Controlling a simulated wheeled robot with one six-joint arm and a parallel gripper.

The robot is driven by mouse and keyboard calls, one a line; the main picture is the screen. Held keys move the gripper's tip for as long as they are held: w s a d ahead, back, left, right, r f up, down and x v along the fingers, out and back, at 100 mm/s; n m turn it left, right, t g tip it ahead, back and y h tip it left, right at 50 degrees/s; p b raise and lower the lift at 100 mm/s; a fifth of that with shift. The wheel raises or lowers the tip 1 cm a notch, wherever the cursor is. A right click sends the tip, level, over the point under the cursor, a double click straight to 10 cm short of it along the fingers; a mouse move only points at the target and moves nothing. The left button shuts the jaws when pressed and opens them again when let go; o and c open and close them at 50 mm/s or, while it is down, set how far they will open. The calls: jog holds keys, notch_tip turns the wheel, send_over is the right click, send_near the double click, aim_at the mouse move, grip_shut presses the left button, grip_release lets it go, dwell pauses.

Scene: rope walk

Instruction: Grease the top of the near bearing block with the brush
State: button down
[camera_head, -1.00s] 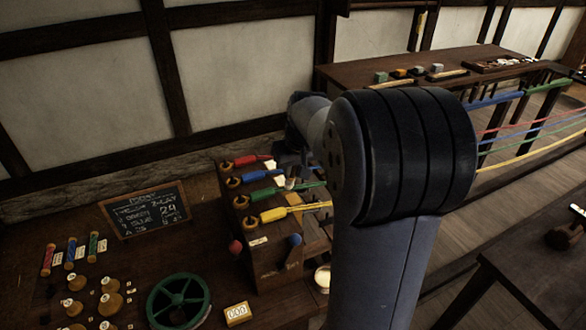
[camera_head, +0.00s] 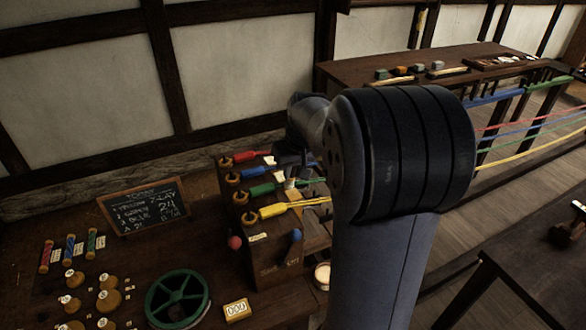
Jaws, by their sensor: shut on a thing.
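My gripper (camera_head: 289,160) is small and dark in the view, partly hidden by my own arm. It is shut on what looks like the brush (camera_head: 291,180), a small pale piece just below the jaws. It hangs over the far right side of a wooden block (camera_head: 268,262), which carries red, blue, green and yellow hooks or spindles. This looks like the near bearing block. I cannot tell whether the brush touches its top. A small round pot with pale contents (camera_head: 322,274) stands right of the block.
A green wheel (camera_head: 178,299), a number tag (camera_head: 237,310), a chalkboard (camera_head: 145,206) and several bobbins (camera_head: 109,301) lie on the bench at left. Coloured strands (camera_head: 530,140) run to the right. A back table (camera_head: 440,60) holds small blocks and tools.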

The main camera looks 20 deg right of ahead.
jog(key=shift+s, duration=0.15)
jog(key=shift+s+b, duration=0.75)
jog(key=shift+s, duration=2.15)
jog(key=shift+w+r+p, duration=0.1)
jog(key=shift+w+p, duration=0.85)
jog(key=shift+w, duration=2.15)
jog(key=shift+s+b, duration=0.85)
jog(key=shift+s, duration=2.3)
jog(key=shift+w+p, duration=0.95)
jog(key=shift+w, duration=2.2)
